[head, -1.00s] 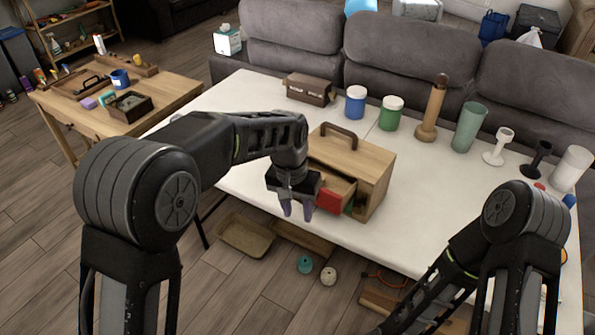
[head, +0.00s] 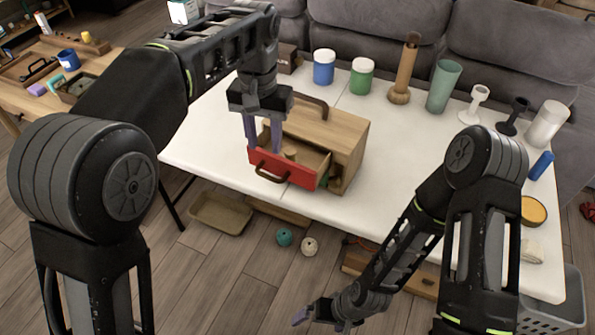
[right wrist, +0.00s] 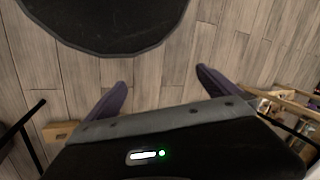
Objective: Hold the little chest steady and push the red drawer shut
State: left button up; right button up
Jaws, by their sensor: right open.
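The little wooden chest (head: 345,137) stands on the white table with a dark handle on top. Its red drawer (head: 283,171) is pulled out toward me, with a brown handle on its front. A small round tan item (head: 290,153) shows inside the drawer. My left gripper (head: 263,147) points down at the drawer's left end, just behind the red front; its fingers are apart. Whether they touch the drawer is unclear. My right gripper (head: 303,318) is low, in front of the table and away from the chest. The right wrist view shows its fingers (right wrist: 160,78) open and empty.
Blue (head: 324,67) and green (head: 361,76) jars, a wooden bottle (head: 404,70) and a green cup (head: 443,87) stand behind the chest. Trays and two balls lie on the floor below.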

jog(key=s+d+f+n+g+h, duration=0.1)
jog(key=s+d+n+g+h, duration=0.45)
jog(key=n, duration=1.25)
jog(key=w+d+r+n+t+h, duration=0.6)
jog(key=w+n+t+h, duration=0.15)
jog(key=n, duration=0.55)
jog(key=w+a+r+n+t+y, duration=0.1)
jog(key=w+a+r+n+t, duration=0.4)
jog(key=w+r+n+t, duration=0.2)
jog(key=w+a+r+n+t+y, duration=0.1)
jog(key=w+a+r+n+t, duration=0.4)
jog(key=r+n, duration=0.7)
jog(key=w+n+t, duration=0.1)
jog(key=w+t, duration=0.1)
jog(key=w, duration=0.2)
jog(key=shift+a+r, duration=0.15)
jog(key=shift+a, duration=0.1)
jog(key=shift+w+d, duration=0.1)
jog(key=shift+w, duration=0.05)
